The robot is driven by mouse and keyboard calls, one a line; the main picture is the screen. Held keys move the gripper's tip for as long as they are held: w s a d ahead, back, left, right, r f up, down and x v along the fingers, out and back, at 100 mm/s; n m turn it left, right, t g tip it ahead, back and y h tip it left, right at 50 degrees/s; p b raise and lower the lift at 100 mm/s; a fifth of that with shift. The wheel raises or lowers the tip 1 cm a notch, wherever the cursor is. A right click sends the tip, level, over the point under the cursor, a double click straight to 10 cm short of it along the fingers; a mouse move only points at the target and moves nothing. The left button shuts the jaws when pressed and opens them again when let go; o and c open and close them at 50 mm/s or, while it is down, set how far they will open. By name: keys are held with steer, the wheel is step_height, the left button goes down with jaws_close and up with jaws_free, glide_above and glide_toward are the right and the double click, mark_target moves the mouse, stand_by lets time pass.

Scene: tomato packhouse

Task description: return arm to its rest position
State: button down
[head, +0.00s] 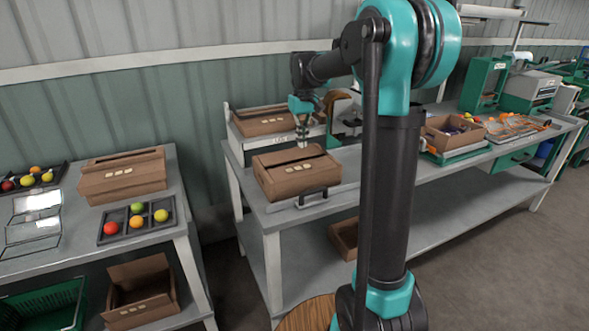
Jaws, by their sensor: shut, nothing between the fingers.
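My arm rises in the middle of the head view and reaches back and left over the grey workbench (262,215). My gripper (302,143) is shut and empty. It points down just above or at the top of a closed brown cardboard box (297,175) on the bench; I cannot tell whether it touches. Another brown box (265,121) stands behind it. My arm column hides part of the bench.
At left, a grey table (176,185) holds a brown box (123,176) and dark trays of coloured tomatoes (136,222). At right, the bench carries an open carton (452,136) and green machines (482,84). A green basket (45,306) stands low at left. Floor at right is clear.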

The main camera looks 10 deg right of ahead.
steer(key=shift+s, duration=0.1)
steer(key=shift+m+t, duration=0.8)
steer(key=shift+t, duration=0.1)
steer(key=s+d+f, duration=0.1)
steer(key=s+f, duration=0.1)
steer(key=s, duration=0.2)
steer(key=s+d+f, duration=0.1)
steer(key=s+f, duration=0.2)
steer(key=s+d+f, duration=0.1)
steer(key=s+f, duration=0.1)
steer(key=s, duration=0.2)
steer(key=shift+s+d+f, duration=0.15)
steer(key=shift+s+d, duration=0.15)
steer(key=shift+s, duration=0.05)
steer(key=s+d+f+m+t, duration=0.1)
steer(key=s+f, duration=0.5)
steer(key=s, duration=0.2)
steer(key=s+d+f+m+t, duration=0.1)
steer(key=s+f, duration=0.4)
steer(key=s, duration=0.4)
steer(key=shift+s+d+f, duration=0.2)
steer(key=shift+d+f, duration=0.15)
steer(key=shift+d, duration=0.05)
